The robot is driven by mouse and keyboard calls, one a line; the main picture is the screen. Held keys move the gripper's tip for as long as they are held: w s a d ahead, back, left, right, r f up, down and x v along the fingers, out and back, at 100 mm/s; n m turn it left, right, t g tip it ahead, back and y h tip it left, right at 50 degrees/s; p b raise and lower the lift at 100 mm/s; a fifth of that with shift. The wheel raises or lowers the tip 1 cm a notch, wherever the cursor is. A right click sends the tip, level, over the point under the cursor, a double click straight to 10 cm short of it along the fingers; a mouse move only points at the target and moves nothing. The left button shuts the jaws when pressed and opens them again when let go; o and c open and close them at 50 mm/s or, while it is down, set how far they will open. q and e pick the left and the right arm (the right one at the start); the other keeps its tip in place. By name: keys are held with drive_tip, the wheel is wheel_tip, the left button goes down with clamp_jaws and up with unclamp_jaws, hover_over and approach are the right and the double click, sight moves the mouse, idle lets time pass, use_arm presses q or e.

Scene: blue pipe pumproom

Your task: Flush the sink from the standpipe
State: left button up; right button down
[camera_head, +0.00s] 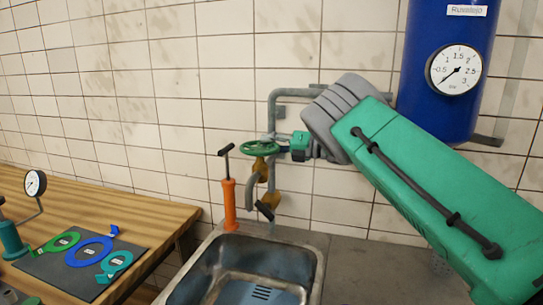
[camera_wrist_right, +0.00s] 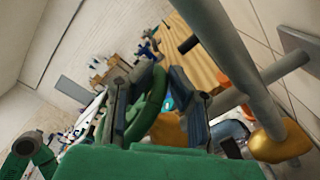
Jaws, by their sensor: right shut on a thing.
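The grey standpipe (camera_head: 273,107) bends down the tiled wall behind the sink. It carries a green handwheel (camera_head: 260,148), brass valve bodies and a lower black-handled tap (camera_head: 265,211). My right gripper (camera_head: 284,149) reaches in from the right and is shut on the handwheel's rim. In the right wrist view the green wheel (camera_wrist_right: 152,103) lies between its two dark fingers. The steel sink (camera_head: 318,262) is below the standpipe, with a slotted drain and a bluish bottom. I cannot tell whether water is running. My left gripper is not in view.
An orange hand pump (camera_head: 229,205) stands upright left of the standpipe. A blue tank with a gauge (camera_head: 454,70) hangs at the right, behind my right arm. The wooden bench (camera_head: 120,205) at left holds a dark mat with coloured ring tools and a small gauge (camera_head: 35,183).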

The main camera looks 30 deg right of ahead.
drive_tip(key=shift+w+a+f+n+g+y+b, duration=0.15)
drive_tip(key=shift+n+g+y+b, duration=0.4)
drive_tip(key=shift+g+y, duration=0.1)
drive_tip(key=shift+w+a+f+n+g+y+b, duration=0.2)
drive_tip(key=shift+n+g+y+b, duration=0.25)
drive_tip(key=shift+n+g+y, duration=0.2)
drive_tip(key=shift+w+a+f+n+g+y+b, duration=0.15)
drive_tip(key=shift+n+g+y+b, duration=0.35)
drive_tip(key=shift+g, duration=0.2)
drive_tip(key=c, duration=1.6)
unclamp_jaws()
drive_tip(key=shift+o, duration=0.2)
drive_tip(key=shift+w+r, duration=0.1)
drive_tip(key=shift+w, duration=0.1)
drive_tip(key=shift+r, duration=0.15)
